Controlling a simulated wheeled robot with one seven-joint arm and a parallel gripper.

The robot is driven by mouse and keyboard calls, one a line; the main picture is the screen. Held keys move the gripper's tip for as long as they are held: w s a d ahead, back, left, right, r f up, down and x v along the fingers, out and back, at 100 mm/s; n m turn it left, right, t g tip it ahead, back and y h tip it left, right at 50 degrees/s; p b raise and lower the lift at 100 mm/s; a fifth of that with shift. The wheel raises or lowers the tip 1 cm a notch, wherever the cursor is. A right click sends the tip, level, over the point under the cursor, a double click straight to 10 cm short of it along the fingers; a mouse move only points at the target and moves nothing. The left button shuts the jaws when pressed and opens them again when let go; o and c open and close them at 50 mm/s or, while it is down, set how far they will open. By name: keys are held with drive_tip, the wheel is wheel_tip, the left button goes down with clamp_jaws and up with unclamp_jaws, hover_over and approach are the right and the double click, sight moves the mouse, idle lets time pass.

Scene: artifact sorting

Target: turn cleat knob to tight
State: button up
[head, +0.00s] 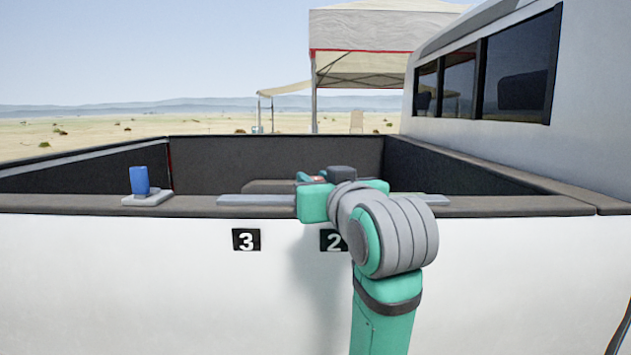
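A blue knob (139,180) stands upright on a small light-grey base (148,197) on the truck bed's dark rim, at the left in the head view. I take it to be a cleat knob; its setting cannot be read. My teal and grey arm reaches up to the rim above the label 2 (334,240), well to the right of the blue knob. My gripper (312,179) is at the rim there, mostly hidden by my own arm. Its fingers do not show clearly. Whatever lies behind my arm at that spot is hidden.
Flat grey strips (256,200) lie along the rim on both sides of my arm. A label 3 (246,239) is on the white side panel. The dark bed walls (270,157) and the cab (590,110) bound the space. The rim between knob and arm has free room above it.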

drive_tip(key=shift+h, duration=0.3)
drive_tip(key=shift+m+h, duration=0.7)
drive_tip(key=shift+h, duration=0.1)
drive_tip(key=shift+t, duration=0.3)
drive_tip(key=o, duration=0.8)
drive_tip(key=shift+c, duration=0.2)
drive_tip(key=shift+s, duration=0.1)
drive_tip(key=s+d, duration=0.2)
drive_tip(key=s, duration=0.8)
drive_tip(key=shift+s, duration=0.25)
drive_tip(key=shift+a, duration=0.1)
